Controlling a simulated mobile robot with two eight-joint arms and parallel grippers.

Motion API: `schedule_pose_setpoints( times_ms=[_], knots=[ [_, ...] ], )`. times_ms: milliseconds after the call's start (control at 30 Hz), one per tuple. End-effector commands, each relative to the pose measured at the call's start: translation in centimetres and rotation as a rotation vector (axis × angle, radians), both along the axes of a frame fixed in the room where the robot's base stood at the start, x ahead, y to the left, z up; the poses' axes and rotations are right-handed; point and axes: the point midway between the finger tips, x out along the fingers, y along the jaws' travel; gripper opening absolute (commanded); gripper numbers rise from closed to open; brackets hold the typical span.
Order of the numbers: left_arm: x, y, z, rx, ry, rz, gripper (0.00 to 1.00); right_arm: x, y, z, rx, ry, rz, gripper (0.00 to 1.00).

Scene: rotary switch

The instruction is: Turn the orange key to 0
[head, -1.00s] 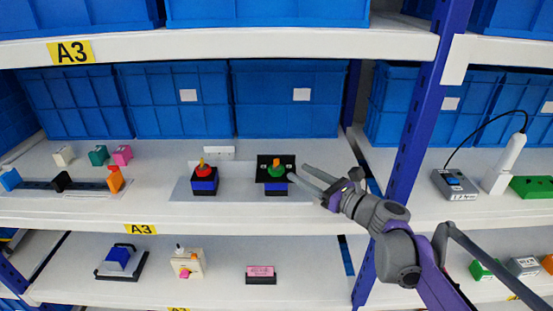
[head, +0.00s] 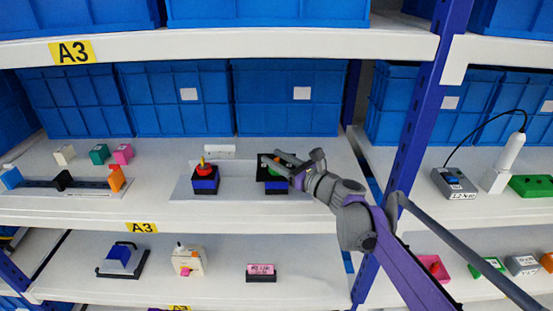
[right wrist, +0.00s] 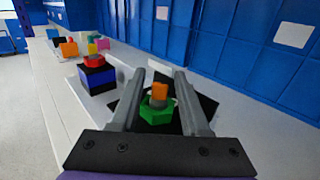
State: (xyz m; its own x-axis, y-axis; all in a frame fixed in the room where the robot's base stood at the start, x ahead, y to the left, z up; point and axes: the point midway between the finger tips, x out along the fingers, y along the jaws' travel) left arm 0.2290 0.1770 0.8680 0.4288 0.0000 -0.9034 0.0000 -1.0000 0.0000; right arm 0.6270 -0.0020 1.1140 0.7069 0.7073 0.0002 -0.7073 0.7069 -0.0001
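The orange key (right wrist: 159,91) stands up from a green hex-shaped knob (right wrist: 158,112) on a switch with a black plate. In the head view the switch's blue box (head: 276,187) shows on the middle shelf, its top largely covered by my gripper. My right gripper (right wrist: 160,72) is open. In the right wrist view its two fingers reach out on either side of the orange key, with gaps visible and no clear contact. The markings around the key are not readable. My left gripper is in neither view.
A second switch with a red knob (head: 204,171) on a blue box stands to the left on the same grey mat. Blue crates (head: 285,100) line the back of the shelf. A blue upright post (head: 417,120) rises right of my arm.

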Motion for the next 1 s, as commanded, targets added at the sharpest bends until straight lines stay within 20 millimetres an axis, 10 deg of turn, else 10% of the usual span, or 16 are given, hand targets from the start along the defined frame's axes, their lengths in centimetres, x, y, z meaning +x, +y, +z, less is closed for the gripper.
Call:
schedule_pose_setpoints(
  times_ms=[233,1000],
  knots=[
    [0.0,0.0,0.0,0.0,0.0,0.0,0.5,-0.01,-0.04,0.0,0.0,0.0,0.0,0.0],
    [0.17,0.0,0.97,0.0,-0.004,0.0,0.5,0.17,-0.17,0.08,-0.001,-0.001,0.224,0.0]
  ],
)
